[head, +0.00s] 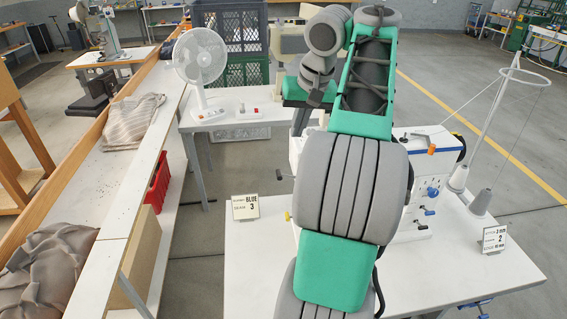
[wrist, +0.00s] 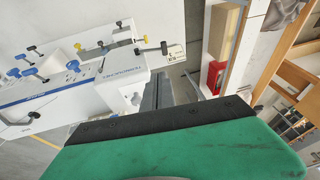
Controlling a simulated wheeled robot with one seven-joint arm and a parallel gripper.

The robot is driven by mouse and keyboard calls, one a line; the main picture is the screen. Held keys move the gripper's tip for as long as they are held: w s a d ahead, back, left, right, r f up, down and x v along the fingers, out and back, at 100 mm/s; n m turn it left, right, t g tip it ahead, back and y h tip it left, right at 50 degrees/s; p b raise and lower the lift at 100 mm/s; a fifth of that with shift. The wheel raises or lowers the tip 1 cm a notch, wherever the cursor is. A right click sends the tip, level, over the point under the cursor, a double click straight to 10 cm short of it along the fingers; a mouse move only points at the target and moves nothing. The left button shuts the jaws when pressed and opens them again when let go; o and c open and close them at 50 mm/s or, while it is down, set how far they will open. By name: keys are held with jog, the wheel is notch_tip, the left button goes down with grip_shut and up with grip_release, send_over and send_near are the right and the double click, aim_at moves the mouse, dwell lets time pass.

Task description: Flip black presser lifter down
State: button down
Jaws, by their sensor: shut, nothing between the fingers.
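The white sewing machine (head: 420,165) stands on a white table, its middle hidden by my arm in the head view. In the wrist view, the machine (wrist: 95,78) shows several small levers with black, blue and yellow knobs. A black-knobbed lever (wrist: 150,48) sticks out past the machine's end, nearest the fingers; I cannot tell for certain that it is the presser lifter. My gripper (wrist: 157,92) is shut and empty. It is beside the machine's end, apart from that lever in the picture. The head view does not show the fingertips clearly.
A sign reading BLUE 3 (head: 245,207) and another sign (head: 494,239) stand on the table. Thread cones (head: 481,203) and a thread stand are at right. A white fan (head: 201,62) stands on a table behind. A long bench (head: 110,215) runs along the left.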

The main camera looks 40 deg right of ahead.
jog(key=f, duration=0.1)
jog(key=b, duration=0.5)
send_over(290, 177)
jog(key=a, duration=0.1)
notch_tip(290, 177, down, 10)
jog(key=f, duration=0.1)
jog(key=shift+w+a+f, duration=0.35)
jog(key=shift+w, duration=0.1)
jog(key=shift+f, duration=0.1)
